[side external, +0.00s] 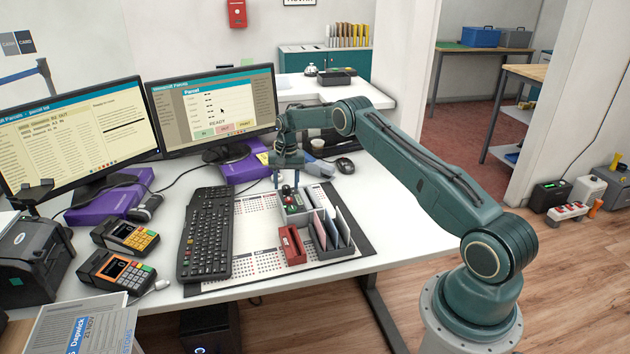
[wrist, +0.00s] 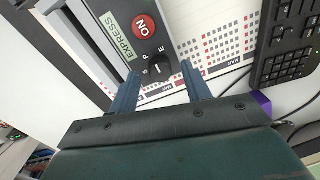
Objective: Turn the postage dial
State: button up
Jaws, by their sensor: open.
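The postage dial (wrist: 160,70) is a small black knob with a pale pointer mark, ringed by the letters S, P and E; the mark seems to point near P. It sits at the near end of a dark unit (wrist: 122,14) with a green EXPRESS label and a round red ON button. In the side view the unit (side external: 295,208) stands on the desk mat, its dial end partly hidden by my gripper (side external: 288,184). In the wrist view my gripper (wrist: 163,78) is open, one finger on each side of the dial. I cannot tell whether the fingers touch it.
A card holder (side external: 332,236) and a red box (side external: 291,246) stand close to the unit. A black keyboard (side external: 205,232) lies to the left. The desk's right side is clear.

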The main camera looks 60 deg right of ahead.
jog(key=shift+f, duration=0.4)
jog(key=c, duration=1)
jog(key=shift+m, duration=3)
jog(key=o, duration=1)
